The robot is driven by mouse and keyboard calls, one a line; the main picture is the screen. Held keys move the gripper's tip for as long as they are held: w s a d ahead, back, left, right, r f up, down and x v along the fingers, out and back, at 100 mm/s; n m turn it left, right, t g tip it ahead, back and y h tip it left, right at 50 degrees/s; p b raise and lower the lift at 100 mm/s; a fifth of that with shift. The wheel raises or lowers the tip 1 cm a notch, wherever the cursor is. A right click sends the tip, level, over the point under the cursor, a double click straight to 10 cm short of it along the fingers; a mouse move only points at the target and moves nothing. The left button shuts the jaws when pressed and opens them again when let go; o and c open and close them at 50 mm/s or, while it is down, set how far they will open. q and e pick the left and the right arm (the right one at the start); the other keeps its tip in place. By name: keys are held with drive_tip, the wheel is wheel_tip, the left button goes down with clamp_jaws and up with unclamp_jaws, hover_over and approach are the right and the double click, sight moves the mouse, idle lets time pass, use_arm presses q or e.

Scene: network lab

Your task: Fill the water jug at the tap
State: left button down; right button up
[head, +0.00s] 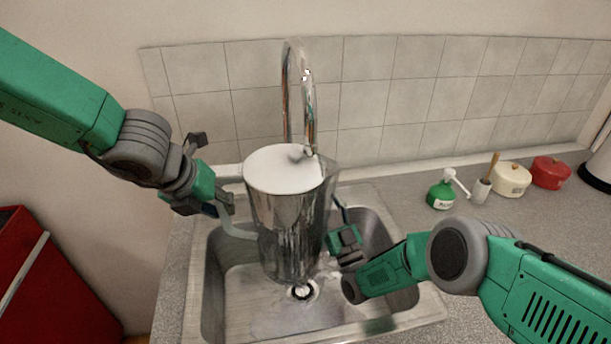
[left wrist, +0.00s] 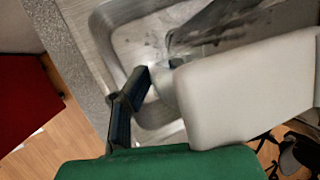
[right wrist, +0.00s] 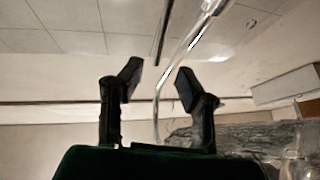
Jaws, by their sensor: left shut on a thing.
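The shiny metal water jug (head: 290,225) is upright over the sink, under the chrome tap (head: 306,100). Its top is a pale, flat disc; I cannot tell whether this is water or a lid. My left gripper (head: 222,207) is shut on the jug's pale handle (head: 240,232) at its left side. In the left wrist view, its dark fingers (left wrist: 132,95) are beside a large pale part, with the sink beyond. My right gripper (head: 343,245) is beside the jug's right side. In the right wrist view, its fingers (right wrist: 155,82) are apart and empty, with the tap beyond.
The steel sink (head: 212,290) lies below the jug, with its drain (head: 301,291) showing. A green bottle (head: 440,195), a white cup (head: 480,191), a cream pot (head: 511,179) and a red pot (head: 551,172) stand on the right counter. A tiled wall (head: 400,90) is behind.

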use_arm(q)
drive_tip(key=shift+r, duration=0.15)
use_arm(e)
drive_tip(key=shift+a, duration=0.15)
drive_tip(key=shift+d, duration=0.4)
clamp_jaws()
drive_tip(key=d+f+m+g+h, duration=0.3)
drive_tip(key=d+m+h, duration=0.5)
drive_tip(key=m, duration=1.2)
drive_tip(key=s+a+r+m+g+y, duration=0.45)
drive_tip(key=s+m, duration=0.45)
drive_tip(key=m, duration=0.7)
use_arm(q)
drive_tip(key=s+a, duration=0.4)
drive_tip(key=a, duration=0.6)
drive_tip(key=shift+a, duration=0.25)
use_arm(e)
drive_tip(key=w+a+h, duration=0.1)
drive_tip(key=w+a, duration=0.1)
drive_tip(key=w, duration=0.4)
drive_tip(key=w+a+r, duration=0.1)
drive_tip(key=w+a, duration=0.2)
drive_tip(key=w, duration=0.3)
drive_tip(key=shift+a+r+h, duration=0.25)
drive_tip(key=shift+r+h, duration=0.05)
drive_tip(key=shift+h, duration=0.05)
